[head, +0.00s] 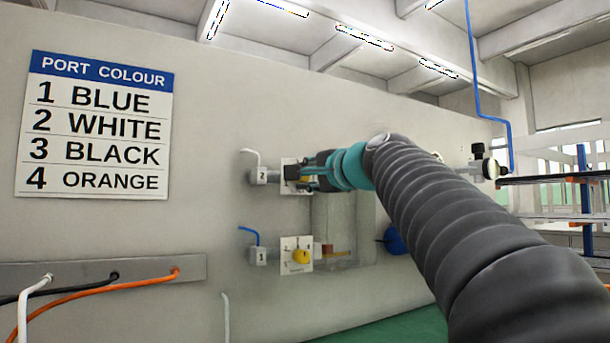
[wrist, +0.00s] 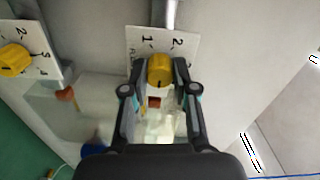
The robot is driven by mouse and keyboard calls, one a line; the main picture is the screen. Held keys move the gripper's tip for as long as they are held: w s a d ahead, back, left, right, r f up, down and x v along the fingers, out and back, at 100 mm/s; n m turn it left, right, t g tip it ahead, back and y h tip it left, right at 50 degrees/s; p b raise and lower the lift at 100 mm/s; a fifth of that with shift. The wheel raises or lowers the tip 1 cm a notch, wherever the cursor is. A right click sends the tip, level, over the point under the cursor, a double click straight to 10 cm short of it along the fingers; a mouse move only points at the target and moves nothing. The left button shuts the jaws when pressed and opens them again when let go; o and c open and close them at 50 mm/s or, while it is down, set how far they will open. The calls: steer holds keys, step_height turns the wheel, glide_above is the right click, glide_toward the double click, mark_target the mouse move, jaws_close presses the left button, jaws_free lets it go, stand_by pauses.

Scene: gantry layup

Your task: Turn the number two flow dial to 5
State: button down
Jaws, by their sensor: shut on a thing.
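The number two flow dial is a yellow knob (wrist: 160,69) on a white scale plate (wrist: 135,38), where the figures 1 and 2 show above the knob. The rest of its scale is hidden by the knob and fingers, and I cannot read its setting for certain. In the head view the block marked 2 (head: 262,177) stands beside this plate, and my gripper hides the knob. My gripper (wrist: 160,80) is shut on the knob, one finger on each side. It also shows at the upper plate in the head view (head: 303,178).
The number one dial (head: 300,256) sits below on its own plate and shows at the left in the wrist view (wrist: 14,60). A port colour sign (head: 95,125) hangs at the left. Coloured hoses (head: 100,285) run below it. A blue round thing (head: 394,240) is behind my arm.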

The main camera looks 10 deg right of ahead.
steer(key=m, duration=0.5)
steer(key=shift+m, duration=0.3)
stand_by(0.4)
steer(key=c, duration=0.9)
jaws_free()
steer(key=v, duration=1.2)
